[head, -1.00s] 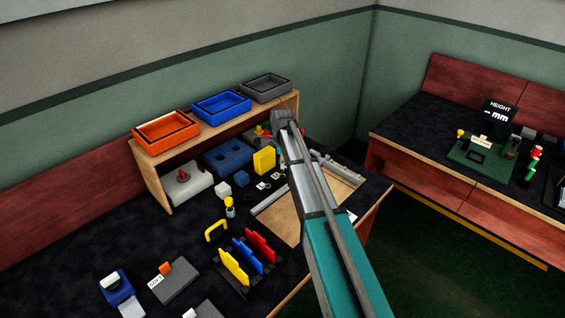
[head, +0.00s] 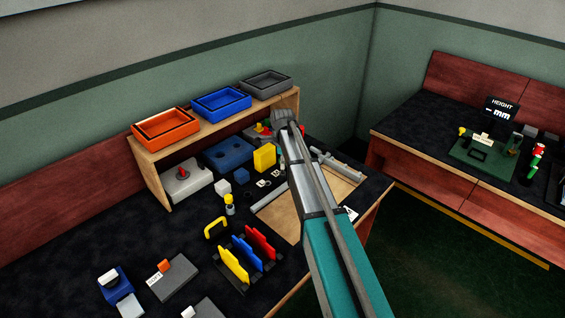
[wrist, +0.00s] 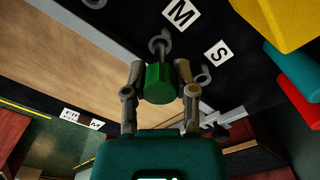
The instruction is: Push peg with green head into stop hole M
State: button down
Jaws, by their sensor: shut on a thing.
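The peg's green head (wrist: 159,84) sits between the two fingers of my gripper (wrist: 160,68) in the wrist view, and the fingers are shut on it. The grey shaft points away from me toward a grey ring-shaped hole (wrist: 159,44) beside the M label (wrist: 181,12). The shaft's end appears at or in this ring; I cannot tell how deep. A second grey ring (wrist: 202,78) lies by the S label (wrist: 218,53). In the head view my arm hides the peg and both fingertips.
A wooden board (head: 340,187) with grey rails lies beside the holes. A yellow block (head: 264,157) stands close by, and a wooden shelf (head: 215,116) with trays on top is behind. Red and teal objects are at the wrist view's right edge.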

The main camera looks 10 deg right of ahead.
jog(key=shift+f+b, duration=1)
jog(key=shift+f, duration=0.1)
jog(key=shift+c, duration=1.7)
grip_release()
jog(key=shift+r, duration=0.15)
notch_tip(320, 180, up, 9)
jog(key=p, duration=0.9)
jog(key=s+d+r+n+p, duration=0.1)
jog(key=s+n+p, duration=0.1)
jog(key=s+n, duration=1.7)
jog(key=shift+s+d+r+n, duration=0.3)
jog(key=shift+s+r+n, duration=0.1)
jog(key=shift+s, duration=4.7)
